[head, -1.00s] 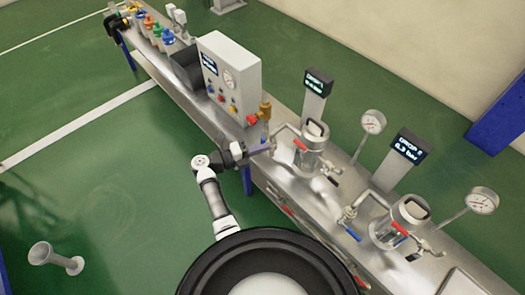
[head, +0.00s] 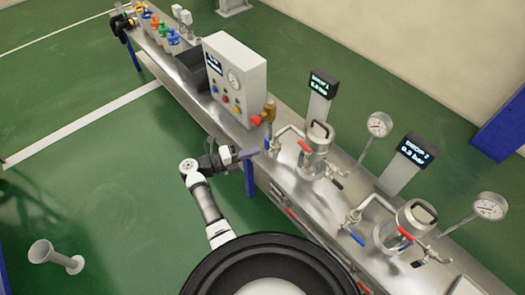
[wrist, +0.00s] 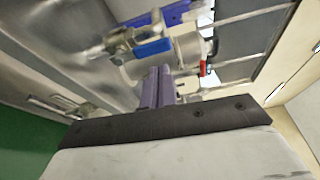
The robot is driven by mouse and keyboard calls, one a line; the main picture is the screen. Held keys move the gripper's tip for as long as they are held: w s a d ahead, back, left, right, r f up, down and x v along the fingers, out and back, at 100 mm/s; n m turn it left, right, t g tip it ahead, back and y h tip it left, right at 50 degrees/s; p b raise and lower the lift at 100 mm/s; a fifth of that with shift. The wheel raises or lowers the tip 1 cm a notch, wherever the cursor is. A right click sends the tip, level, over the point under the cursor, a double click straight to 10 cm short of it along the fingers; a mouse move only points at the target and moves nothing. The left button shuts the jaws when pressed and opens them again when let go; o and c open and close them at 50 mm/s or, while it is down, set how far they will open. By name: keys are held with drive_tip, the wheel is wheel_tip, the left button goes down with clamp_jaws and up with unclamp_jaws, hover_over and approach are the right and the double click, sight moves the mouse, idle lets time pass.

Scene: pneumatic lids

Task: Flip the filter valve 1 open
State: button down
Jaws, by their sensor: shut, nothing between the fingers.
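Filter 1 (head: 314,152) is a metal vessel with a handled lid, on the bench below the display reading 1 (head: 322,85). A red lever (head: 304,147) shows beside it, and its pipe runs left towards my gripper. My gripper (head: 254,153) is shut and empty, just left of that pipe, at the bench's front edge. In the wrist view its purple fingers (wrist: 157,88) are together, pointing at a metal pipe or valve body with a blue lever (wrist: 153,48). A red lever (wrist: 203,68) is further right. Contact with the fingers cannot be told.
Filter 2 (head: 400,228) stands to the right with a blue lever (head: 352,237) and red lever (head: 405,234). A control box (head: 234,80) with gauge and buttons stands behind my gripper. Round gauges (head: 379,124) rise along the far side.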

drive_tip(key=b+v, duration=0.2)
drive_tip(key=v, duration=0.7)
drive_tip(key=shift+a, duration=0.2)
drive_tip(key=shift+s, duration=0.1)
